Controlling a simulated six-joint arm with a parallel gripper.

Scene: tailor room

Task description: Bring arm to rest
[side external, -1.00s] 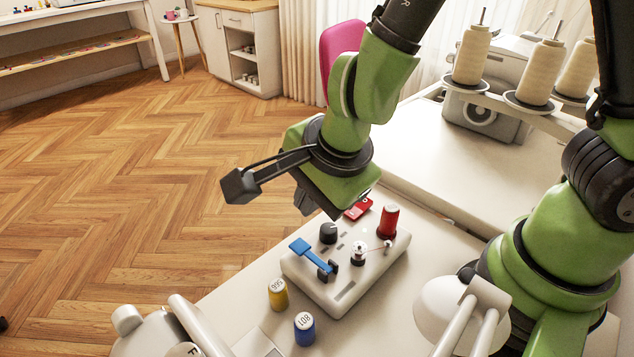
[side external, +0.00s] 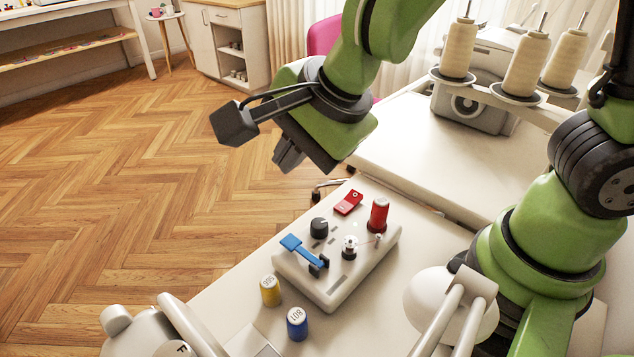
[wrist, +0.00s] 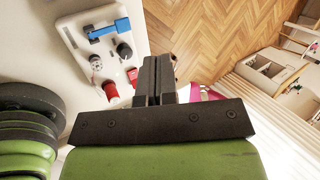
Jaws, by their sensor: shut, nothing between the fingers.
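My gripper (side external: 287,158) is shut and empty. It hangs in the air above and behind the white control box, near the far edge of the table. In the wrist view its dark fingers (wrist: 156,82) lie together with nothing between them. The green arm reaches over the table from the right and is bent downward at the wrist. The gripper touches nothing that I can see.
The white box (side external: 330,284) carries a blue lever (side external: 303,250), a black knob (side external: 319,226), a red spool (side external: 378,215) and a red switch (side external: 348,202). Yellow (side external: 270,290) and blue (side external: 297,323) spools stand before it. Thread cones (side external: 458,50) stand at the back right.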

